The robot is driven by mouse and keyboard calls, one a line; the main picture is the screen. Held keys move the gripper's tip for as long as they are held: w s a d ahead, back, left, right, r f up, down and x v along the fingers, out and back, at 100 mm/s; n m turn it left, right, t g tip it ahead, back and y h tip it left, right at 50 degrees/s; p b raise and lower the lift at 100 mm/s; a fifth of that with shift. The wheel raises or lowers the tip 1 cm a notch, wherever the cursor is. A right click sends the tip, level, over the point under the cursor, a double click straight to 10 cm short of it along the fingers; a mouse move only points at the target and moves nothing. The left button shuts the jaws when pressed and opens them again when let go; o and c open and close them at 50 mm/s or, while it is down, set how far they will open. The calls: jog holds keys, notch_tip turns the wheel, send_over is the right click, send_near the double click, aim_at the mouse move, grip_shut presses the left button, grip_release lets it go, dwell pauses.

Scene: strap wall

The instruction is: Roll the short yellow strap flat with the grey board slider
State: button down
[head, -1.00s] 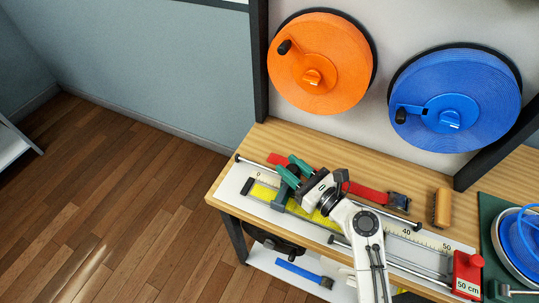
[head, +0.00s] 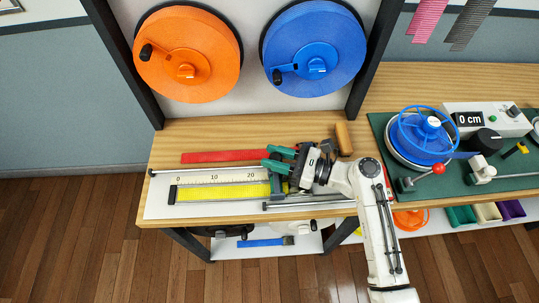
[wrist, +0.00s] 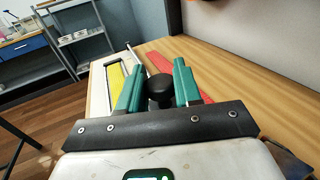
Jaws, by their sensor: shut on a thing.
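The short yellow strap (head: 222,192) lies flat along the white measuring board (head: 158,208), beside the scale. The visible part runs from near the zero end to the grey slider (head: 276,184), which stands across the board a little past the 20 mark. My gripper (head: 270,157) has green fingers shut on the slider's dark knob. In the wrist view the round black knob (wrist: 159,90) sits between both fingers, with part of the yellow strap (wrist: 115,82) to their left. My arm hides the board's right part and any strap there.
A red strap (head: 213,157) lies behind the board, with a wooden-backed brush (head: 343,139) to its right. Orange (head: 187,53) and blue (head: 315,48) reels hang above. A green mat with a winder (head: 425,135) is at right. A blue strap (head: 260,242) lies on the lower shelf.

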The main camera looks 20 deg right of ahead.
jog(key=shift+w+r, duration=0.1)
jog(key=shift+r, duration=0.2)
jog(key=c, duration=1)
grip_release()
jog(key=shift+o, duration=0.7)
jog(key=shift+f, duration=0.15)
jog(key=b+v, duration=0.1)
jog(key=v, duration=0.9)
jog(key=shift+s+d+b, duration=0.25)
jog(key=shift+s+b, duration=0.1)
jog(key=shift+s, duration=0.1)
